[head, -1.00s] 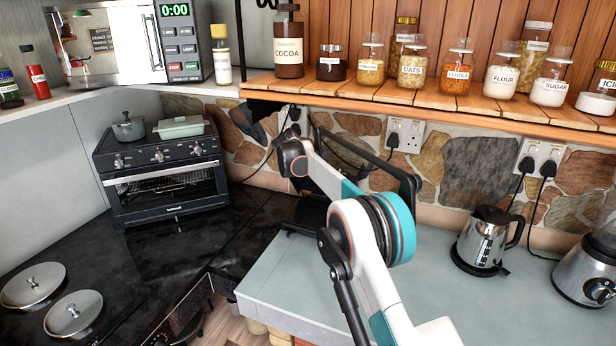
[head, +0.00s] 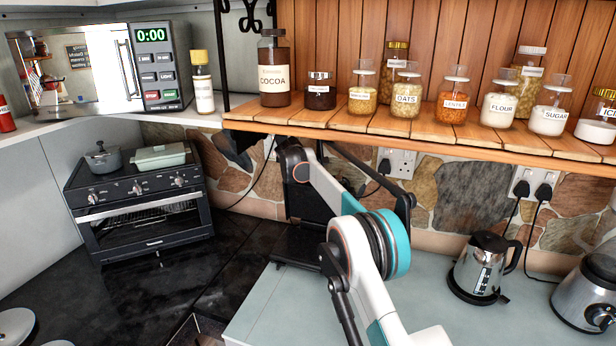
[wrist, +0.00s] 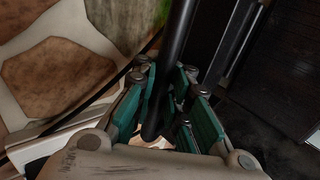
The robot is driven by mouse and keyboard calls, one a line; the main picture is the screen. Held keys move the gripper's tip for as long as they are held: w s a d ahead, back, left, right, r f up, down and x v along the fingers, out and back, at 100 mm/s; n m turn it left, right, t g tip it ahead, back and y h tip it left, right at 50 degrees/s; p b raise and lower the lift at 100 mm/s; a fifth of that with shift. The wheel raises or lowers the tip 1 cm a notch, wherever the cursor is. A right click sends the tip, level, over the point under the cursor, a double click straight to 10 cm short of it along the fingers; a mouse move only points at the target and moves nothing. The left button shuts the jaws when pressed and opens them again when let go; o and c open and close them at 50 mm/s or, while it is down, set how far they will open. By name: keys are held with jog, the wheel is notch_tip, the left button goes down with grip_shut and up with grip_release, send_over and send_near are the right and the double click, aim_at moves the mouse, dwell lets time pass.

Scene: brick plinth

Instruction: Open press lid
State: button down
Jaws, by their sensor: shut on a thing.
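The black press stands at the back of the counter corner, with its dark base (head: 292,248) low behind my arm. A dark upright part rises above the base, partly covered by my arm, so I cannot tell exactly how far the lid is open. In the wrist view a black round bar, apparently the press handle (wrist: 180,45), runs down between the teal fingers of my gripper (wrist: 168,108). The fingers are shut on this bar. In the head view the fingertips are hidden behind my wrist.
A toaster oven (head: 140,205) with pots on top stands to the left. A wooden shelf (head: 420,140) with several jars hangs above. A kettle (head: 482,265) and a blender (head: 585,290) are at the right. Stone wall is close behind the press.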

jog(key=shift+a+r, duration=0.1)
jog(key=c, duration=1.6)
grip_release()
jog(key=shift+s, duration=0.15)
jog(key=shift+r, duration=0.1)
jog(key=shift+s+a+r, duration=0.15)
jog(key=shift+s+r, duration=0.25)
jog(key=shift+s, duration=0.05)
jog(key=s+a+r, duration=0.1)
jog(key=s+a, duration=0.1)
jog(key=s, duration=0.5)
jog(key=s+a+r, duration=0.1)
jog(key=s+a, duration=0.2)
jog(key=s, duration=0.4)
jog(key=shift+r, duration=0.25)
